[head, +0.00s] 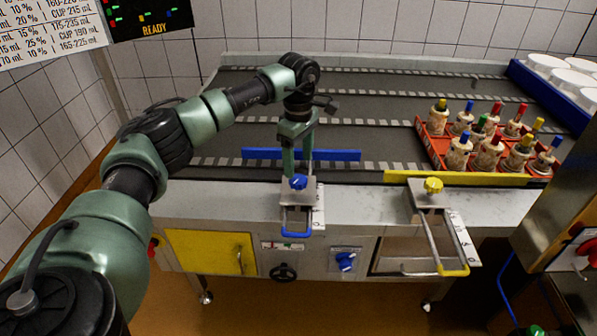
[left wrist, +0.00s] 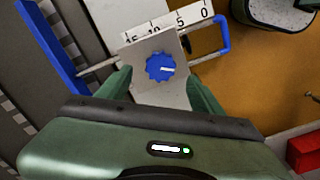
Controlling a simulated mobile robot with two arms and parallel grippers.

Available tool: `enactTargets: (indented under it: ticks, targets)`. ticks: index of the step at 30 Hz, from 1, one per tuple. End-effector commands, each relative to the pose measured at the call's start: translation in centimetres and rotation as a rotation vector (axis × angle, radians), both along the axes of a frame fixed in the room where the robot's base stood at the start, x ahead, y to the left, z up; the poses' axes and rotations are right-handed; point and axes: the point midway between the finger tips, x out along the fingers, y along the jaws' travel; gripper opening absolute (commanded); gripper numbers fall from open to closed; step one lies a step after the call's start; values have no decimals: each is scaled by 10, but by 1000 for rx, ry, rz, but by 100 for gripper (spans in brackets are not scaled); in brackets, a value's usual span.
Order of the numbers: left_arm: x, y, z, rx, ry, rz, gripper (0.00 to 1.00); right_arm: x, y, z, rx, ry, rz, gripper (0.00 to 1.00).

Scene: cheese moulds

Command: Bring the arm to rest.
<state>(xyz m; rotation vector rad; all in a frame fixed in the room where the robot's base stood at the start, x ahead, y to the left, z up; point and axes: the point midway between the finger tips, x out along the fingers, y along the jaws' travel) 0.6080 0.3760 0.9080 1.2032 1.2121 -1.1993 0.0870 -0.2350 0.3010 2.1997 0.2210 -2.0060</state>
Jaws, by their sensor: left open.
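My left arm reaches in from the left in the head view and bends down over the front edge of the conveyor table. My left gripper (head: 298,166) points down, open, above the blue star knob (head: 298,182) of the blue guide's clamp. In the left wrist view the fingers (left wrist: 160,84) stand apart on either side of the blue knob (left wrist: 160,67), with nothing held between them. Whether a finger touches the clamp plate I cannot tell. My right gripper is in neither view.
A blue guide rail (head: 340,155) lies behind the gripper, and a blue handle (head: 296,233) sticks out in front. At right are a yellow rail (head: 500,179), a yellow knob (head: 433,185) and a red crate (head: 430,144) of several moulds. The dark belts (head: 370,110) behind are clear.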

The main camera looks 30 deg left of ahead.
Motion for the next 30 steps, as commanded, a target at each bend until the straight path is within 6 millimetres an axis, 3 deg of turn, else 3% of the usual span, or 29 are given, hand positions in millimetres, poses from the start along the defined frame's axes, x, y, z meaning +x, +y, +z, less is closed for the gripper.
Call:
enactTargets:
  ticks: [7,23,26,29,30]
  targets:
    - [1,0,24,-1,-2,0,66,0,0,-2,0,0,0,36]
    - [0,-1,24,-2,-1,-1,66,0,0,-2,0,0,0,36]
    - [3,-13,18,-31,-13,-9,66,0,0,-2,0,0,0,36]
    - [9,-51,1,-120,-47,-28,66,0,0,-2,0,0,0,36]
    - [12,-74,-7,-179,-68,-36,66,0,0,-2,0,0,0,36]
